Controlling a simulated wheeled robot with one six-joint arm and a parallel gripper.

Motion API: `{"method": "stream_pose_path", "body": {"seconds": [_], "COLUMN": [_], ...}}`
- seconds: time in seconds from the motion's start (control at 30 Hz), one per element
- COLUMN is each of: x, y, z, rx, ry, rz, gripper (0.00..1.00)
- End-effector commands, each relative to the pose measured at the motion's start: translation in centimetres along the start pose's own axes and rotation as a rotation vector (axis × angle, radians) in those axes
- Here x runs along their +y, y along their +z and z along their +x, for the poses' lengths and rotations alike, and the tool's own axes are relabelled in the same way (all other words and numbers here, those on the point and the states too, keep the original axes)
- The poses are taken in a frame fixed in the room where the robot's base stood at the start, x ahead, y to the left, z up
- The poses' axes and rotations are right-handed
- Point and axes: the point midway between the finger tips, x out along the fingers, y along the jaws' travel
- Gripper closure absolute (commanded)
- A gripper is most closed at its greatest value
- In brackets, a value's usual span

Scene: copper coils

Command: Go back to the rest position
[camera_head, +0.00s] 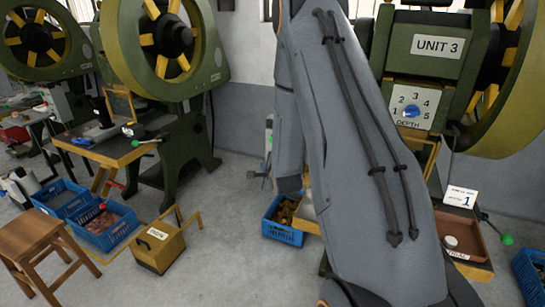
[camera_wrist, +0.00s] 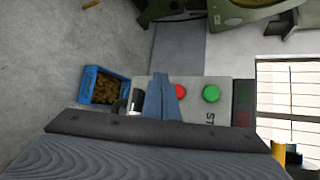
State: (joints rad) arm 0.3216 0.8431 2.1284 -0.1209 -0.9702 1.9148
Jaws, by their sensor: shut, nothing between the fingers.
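My gripper (camera_wrist: 163,98) shows in the wrist view as two blue-grey fingers lying together, with nothing seen between them. Its fingers overlap the picture of a grey control box (camera_wrist: 221,117) with a red button (camera_wrist: 180,91) and a green button (camera_wrist: 211,93); I cannot tell how far apart they are. In the head view my grey arm (camera_head: 345,150) fills the middle, and I cannot make out the gripper there.
A blue crate of copper-brown pieces (camera_head: 283,238) stands on the floor beside my arm. The press marked UNIT 3 (camera_head: 437,46) with its depth dial (camera_head: 411,110) is at right. Another green press (camera_head: 160,75), a wooden stool (camera_head: 32,245) and a yellow box (camera_head: 159,250) are at left.

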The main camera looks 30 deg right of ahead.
Motion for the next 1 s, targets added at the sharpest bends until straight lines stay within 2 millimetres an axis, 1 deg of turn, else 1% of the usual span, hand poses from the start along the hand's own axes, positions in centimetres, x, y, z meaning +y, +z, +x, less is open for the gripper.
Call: {"method": "stream_pose_path", "body": {"seconds": [0.43,0.57,0.67,0.77,0.87,0.9,0.97,1.0], "x": [0.0,0.0,0.5,1.5,2.8,3.3,4.2,4.9], "y": [0.1,1.1,2.7,4.6,6.2,6.8,7.6,8.0], "z": [0.0,-0.8,-2.5,-5.3,-8.9,-10.4,-13.0,-14.8], "rx": [0.000,0.004,0.004,-0.017,-0.067,-0.096,-0.148,-0.189], "ry": [0.002,0.044,0.131,0.252,0.377,0.427,0.500,0.547], "rz": [-0.005,-0.095,-0.268,-0.504,-0.750,-0.847,-0.990,-1.085], "gripper": [1.00,1.00,1.00,1.00,1.00,1.00,1.00,1.00]}}
